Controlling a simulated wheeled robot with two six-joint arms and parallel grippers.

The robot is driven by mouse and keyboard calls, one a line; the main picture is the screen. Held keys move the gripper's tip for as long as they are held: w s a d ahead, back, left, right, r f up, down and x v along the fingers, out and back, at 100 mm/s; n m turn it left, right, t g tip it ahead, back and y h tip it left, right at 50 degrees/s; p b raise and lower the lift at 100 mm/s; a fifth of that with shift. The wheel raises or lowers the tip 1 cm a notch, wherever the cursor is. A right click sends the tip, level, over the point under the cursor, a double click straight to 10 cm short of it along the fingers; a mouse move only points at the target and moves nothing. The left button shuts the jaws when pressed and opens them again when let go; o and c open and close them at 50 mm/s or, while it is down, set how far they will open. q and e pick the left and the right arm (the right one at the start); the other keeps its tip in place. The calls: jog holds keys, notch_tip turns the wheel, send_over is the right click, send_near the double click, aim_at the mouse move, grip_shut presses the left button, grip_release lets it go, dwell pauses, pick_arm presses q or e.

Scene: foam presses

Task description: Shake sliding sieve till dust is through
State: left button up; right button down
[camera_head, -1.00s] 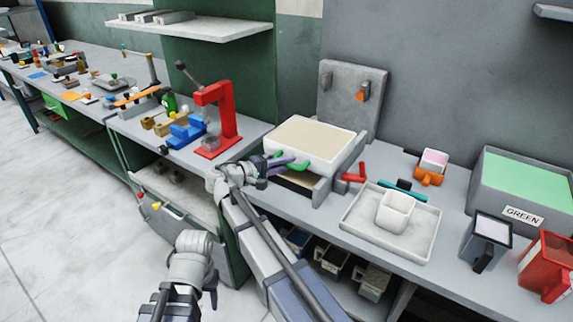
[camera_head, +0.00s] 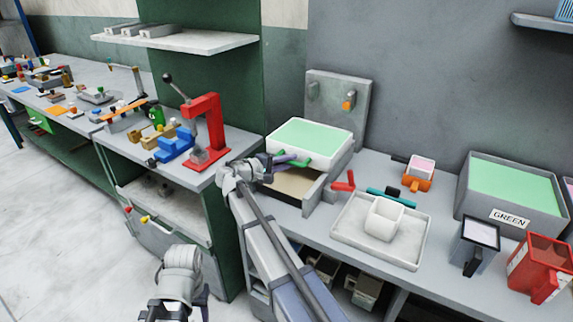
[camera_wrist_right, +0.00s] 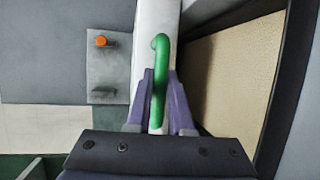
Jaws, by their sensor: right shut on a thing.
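The sliding sieve (camera_head: 316,136) is a white box-like frame on the grey stand at the middle of the bench. A pale green layer fills its top. A beige surface (camera_head: 292,184) shows in the opening below it, and also at the right in the right wrist view (camera_wrist_right: 224,75). My right gripper (camera_head: 280,162) has purple fingers shut on the sieve's green handle (camera_wrist_right: 159,65) at its front. My left gripper (camera_head: 203,299) is low at the picture's bottom, away from the bench; its finger opening is unclear.
A red lever press (camera_head: 208,132) stands left of the sieve. To the right are a grey tray (camera_head: 350,249) with a white cup (camera_head: 384,219), an orange-based holder (camera_head: 417,180), a bin labelled GREEN (camera_head: 466,204), a dark scoop (camera_head: 480,236) and a red container (camera_head: 540,265).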

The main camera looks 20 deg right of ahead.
jog(key=shift+w+d, duration=0.1)
jog(key=shift+w, duration=0.05)
jog(key=c, duration=0.8)
grip_release()
jog(key=shift+d, duration=0.1)
jog(key=p+v, duration=0.1)
jog(key=v, duration=0.7)
